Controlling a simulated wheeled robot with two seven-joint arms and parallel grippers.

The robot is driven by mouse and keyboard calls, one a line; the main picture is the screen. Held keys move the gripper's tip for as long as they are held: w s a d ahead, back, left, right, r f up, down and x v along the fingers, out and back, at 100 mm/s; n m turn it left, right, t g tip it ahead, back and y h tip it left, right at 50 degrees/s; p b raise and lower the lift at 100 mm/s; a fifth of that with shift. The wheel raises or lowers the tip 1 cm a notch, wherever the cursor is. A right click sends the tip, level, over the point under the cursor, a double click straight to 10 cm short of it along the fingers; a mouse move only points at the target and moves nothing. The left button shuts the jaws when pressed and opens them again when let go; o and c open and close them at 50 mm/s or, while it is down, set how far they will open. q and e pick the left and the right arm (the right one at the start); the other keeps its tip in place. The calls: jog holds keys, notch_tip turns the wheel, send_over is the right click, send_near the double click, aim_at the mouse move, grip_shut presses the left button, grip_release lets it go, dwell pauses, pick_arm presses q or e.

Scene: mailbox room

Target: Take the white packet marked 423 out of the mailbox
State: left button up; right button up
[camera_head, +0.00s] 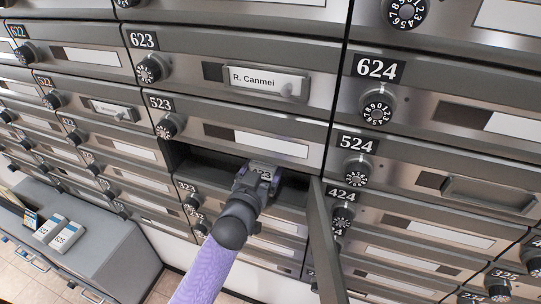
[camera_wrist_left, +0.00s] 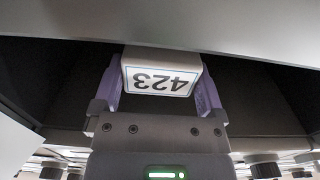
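The white packet marked 423 (camera_wrist_left: 160,80) lies inside the open mailbox compartment below the 523 door, its label upside down in the left wrist view. In the head view a small part of the packet (camera_head: 262,173) shows. My left gripper (camera_head: 259,178) reaches into the compartment. Its purple fingers (camera_wrist_left: 160,92) stand on both sides of the packet, very close to it. I cannot tell whether they press on it. The packet's rear is hidden inside the compartment. My right gripper is not in view.
The compartment's open door (camera_head: 322,240) sticks out just right of my left arm. The 523 door (camera_head: 240,132) is shut directly above. At lower left a grey cabinet (camera_head: 110,262) carries white boxes (camera_head: 62,236). The dark compartment has free room beside the packet.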

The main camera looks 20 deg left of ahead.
pick_arm(q)
jog(key=shift+c, duration=0.8)
jog(key=shift+r+p, duration=0.4)
jog(key=shift+p, duration=0.15)
jog(key=s+p, duration=0.6)
jog(key=s, duration=0.9)
jog(key=shift+d, duration=0.45)
jog(key=shift+f, duration=0.15)
